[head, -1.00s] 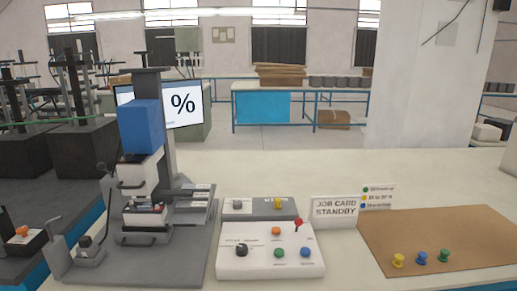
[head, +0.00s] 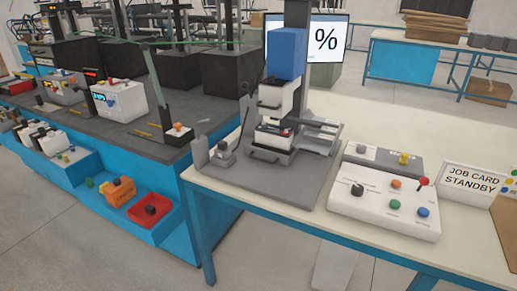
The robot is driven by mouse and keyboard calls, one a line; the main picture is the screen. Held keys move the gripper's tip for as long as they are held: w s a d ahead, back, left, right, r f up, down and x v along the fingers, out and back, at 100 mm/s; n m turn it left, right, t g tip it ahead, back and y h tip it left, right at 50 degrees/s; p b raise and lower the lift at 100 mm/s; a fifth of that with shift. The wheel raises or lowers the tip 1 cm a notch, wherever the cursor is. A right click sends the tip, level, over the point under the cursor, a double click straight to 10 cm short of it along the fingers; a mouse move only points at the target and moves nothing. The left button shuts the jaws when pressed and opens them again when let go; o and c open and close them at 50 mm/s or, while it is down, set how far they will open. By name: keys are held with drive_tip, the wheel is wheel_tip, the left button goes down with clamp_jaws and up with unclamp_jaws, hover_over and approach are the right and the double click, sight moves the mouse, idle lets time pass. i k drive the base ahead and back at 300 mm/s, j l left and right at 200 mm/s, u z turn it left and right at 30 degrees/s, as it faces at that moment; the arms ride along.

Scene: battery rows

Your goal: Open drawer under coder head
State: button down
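The coder machine stands on a grey plate at the left end of the pale bench. Its blue block (head: 287,53), apparently the coder head, is on a dark column above a white unit (head: 277,101) with a dark handle. Below is a small dark-and-red part (head: 274,129) on a white piece. Under that, a grey drawer-like front (head: 272,146) has a dark bar handle (head: 264,157) near plate level. It looks shut, but it is small and I cannot be sure. My gripper is not in view.
A white control box (head: 385,205) with coloured knobs and a job card sign (head: 473,183) reading STANDBY stand right of the machine. A dark-topped blue bench (head: 70,125) with boxes and an open blue tray is at left. Grey floor (head: 120,240) is free in front.

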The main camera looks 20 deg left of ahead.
sight(267, 154)
drive_tip(key=u, duration=1.05)
